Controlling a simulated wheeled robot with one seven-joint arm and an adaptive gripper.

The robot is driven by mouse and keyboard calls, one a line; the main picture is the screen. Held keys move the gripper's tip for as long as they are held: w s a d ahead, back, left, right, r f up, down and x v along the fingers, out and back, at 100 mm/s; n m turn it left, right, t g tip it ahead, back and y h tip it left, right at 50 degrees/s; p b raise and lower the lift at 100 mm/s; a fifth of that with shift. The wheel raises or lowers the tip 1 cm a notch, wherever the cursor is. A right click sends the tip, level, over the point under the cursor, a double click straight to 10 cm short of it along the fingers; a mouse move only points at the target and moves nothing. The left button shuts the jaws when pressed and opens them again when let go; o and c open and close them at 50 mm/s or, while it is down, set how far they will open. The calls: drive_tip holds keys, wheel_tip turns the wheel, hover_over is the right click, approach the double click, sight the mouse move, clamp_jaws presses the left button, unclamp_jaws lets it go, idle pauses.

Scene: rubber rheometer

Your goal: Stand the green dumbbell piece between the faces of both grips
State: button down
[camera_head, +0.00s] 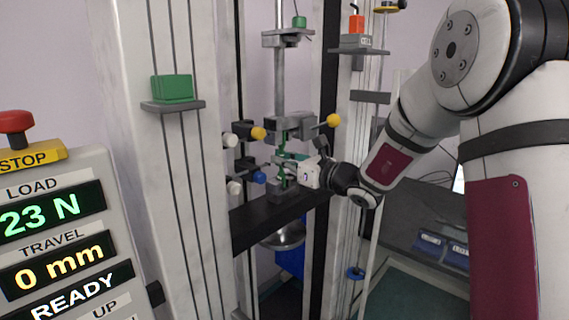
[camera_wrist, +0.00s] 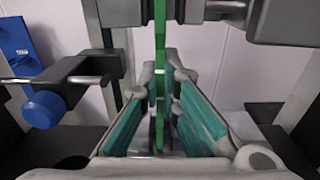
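The green dumbbell piece (camera_wrist: 160,60) stands upright as a narrow strip in the middle of the wrist view. In the head view it shows as a thin green strip (camera_head: 283,150) by the grips. My gripper (camera_wrist: 162,80) has a teal-padded finger on each side of the strip, with narrow gaps visible; it reaches in from the right in the head view (camera_head: 298,172). The upper grip (camera_head: 288,126) has yellow knobs, and the strip's top runs up between its faces (camera_wrist: 232,10). The lower grip (camera_head: 283,190) is partly hidden by my gripper; the strip's lower end is hard to make out.
A blue knob (camera_wrist: 43,108) on a rod stands left of my fingers. A dark crossbeam (camera_head: 262,222) runs below. A green block (camera_head: 172,88) sits on a shelf, and the control panel (camera_head: 58,240) stands at front left.

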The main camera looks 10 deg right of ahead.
drive_tip(key=shift+w+a, duration=0.1)
drive_tip(key=shift+w, duration=0.05)
drive_tip(key=shift+f, duration=0.2)
idle(0.6)
drive_tip(key=c, duration=1.7)
unclamp_jaws()
drive_tip(key=v, duration=1.2)
drive_tip(key=shift+a, duration=0.1)
